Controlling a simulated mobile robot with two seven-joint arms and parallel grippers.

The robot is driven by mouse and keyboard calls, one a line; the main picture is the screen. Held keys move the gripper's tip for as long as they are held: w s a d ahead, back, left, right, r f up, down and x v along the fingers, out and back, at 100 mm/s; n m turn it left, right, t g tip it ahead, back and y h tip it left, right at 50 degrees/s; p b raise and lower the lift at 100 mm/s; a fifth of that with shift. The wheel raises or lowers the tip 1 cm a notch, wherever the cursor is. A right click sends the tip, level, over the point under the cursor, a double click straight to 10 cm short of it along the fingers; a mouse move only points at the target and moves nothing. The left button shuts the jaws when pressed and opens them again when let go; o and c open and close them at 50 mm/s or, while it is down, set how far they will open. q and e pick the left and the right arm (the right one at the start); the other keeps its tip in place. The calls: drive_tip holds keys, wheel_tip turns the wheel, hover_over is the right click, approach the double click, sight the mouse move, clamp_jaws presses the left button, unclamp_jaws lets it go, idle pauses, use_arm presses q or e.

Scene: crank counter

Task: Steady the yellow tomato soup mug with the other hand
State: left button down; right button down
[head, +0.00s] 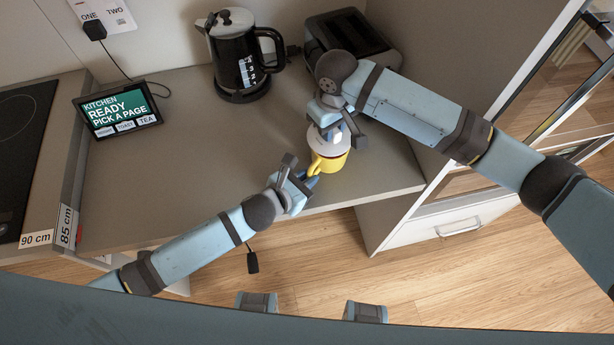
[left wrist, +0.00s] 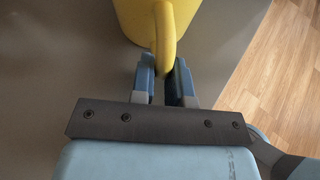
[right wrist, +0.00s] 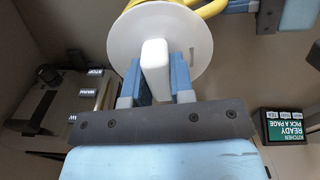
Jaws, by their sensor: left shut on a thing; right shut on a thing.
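The yellow tomato soup mug (head: 336,163) stands near the front edge of the counter, with a round white lid (right wrist: 120,45) on top. My left gripper (head: 307,181) is at the mug's handle. In the left wrist view its fingers (left wrist: 168,85) lie on either side of the yellow handle (left wrist: 164,45) and are shut on it. My right gripper (head: 329,129) comes from above. In the right wrist view its fingers (right wrist: 155,85) are shut on the lid's upright white knob (right wrist: 155,65). The lid hides most of the mug there.
A black kettle (head: 238,70) and a dark toaster (head: 350,38) stand at the back of the counter (head: 180,150). A small display (head: 117,108) stands at the left, beside a dark cooktop (head: 22,120). The counter between the display and the mug is clear. A cabinet wall rises at the right.

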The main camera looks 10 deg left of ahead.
use_arm(q)
drive_tip(key=shift+s+f, duration=0.1)
drive_tip(key=shift+f, duration=0.1)
use_arm(e)
drive_tip(key=shift+r, duration=0.5)
